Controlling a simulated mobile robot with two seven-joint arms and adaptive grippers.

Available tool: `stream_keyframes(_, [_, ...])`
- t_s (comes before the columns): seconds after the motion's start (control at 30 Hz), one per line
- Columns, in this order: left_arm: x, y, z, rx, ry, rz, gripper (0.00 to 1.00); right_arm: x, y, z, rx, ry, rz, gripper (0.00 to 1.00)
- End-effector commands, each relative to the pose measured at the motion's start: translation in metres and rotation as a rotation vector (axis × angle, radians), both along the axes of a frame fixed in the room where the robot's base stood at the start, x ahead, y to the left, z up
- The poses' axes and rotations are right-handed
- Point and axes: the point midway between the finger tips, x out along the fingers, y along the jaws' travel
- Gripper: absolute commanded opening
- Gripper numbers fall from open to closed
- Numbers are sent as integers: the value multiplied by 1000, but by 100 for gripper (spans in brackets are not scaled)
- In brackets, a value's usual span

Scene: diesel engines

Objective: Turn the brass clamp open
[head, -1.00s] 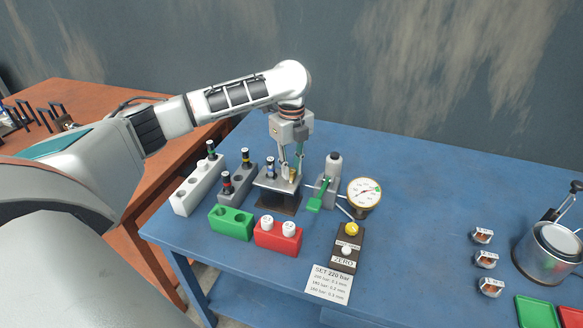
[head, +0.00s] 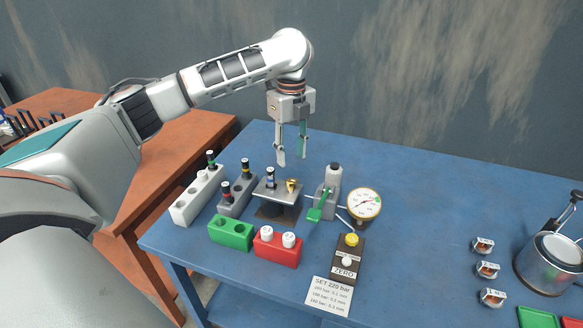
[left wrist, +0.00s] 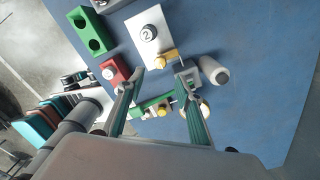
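The brass clamp (head: 291,185) sits on the grey stand's top plate (head: 270,196), at its right side. In the left wrist view the brass clamp (left wrist: 166,57) shows at the edge of the pale plate, next to a cap marked 2 (left wrist: 149,33). My left gripper (head: 291,160) points down above the stand, its fingers apart and empty, clear of the clamp. In the left wrist view its fingers (left wrist: 165,105) are also spread. My right gripper is not in view.
Right of the stand are a pump with a green lever (head: 317,212), a pressure gauge (head: 364,203) and a ZERO box (head: 346,256). A green block (head: 231,231) and red block (head: 277,249) lie in front.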

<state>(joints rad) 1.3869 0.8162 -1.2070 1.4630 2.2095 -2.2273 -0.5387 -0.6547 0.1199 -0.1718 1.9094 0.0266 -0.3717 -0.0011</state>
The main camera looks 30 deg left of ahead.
Motion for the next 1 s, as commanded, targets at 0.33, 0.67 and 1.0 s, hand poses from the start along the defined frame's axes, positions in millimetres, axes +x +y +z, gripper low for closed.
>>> stream_keyframes(0.33, [0, 0, 30, 1, 2, 1, 36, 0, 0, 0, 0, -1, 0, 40])
stream_keyframes(0.67, [0, 0, 31, 0, 1, 0, 36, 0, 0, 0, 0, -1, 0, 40])
stream_keyframes(1.0, [0, 0, 30, 0, 1, 0, 36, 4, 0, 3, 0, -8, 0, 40])
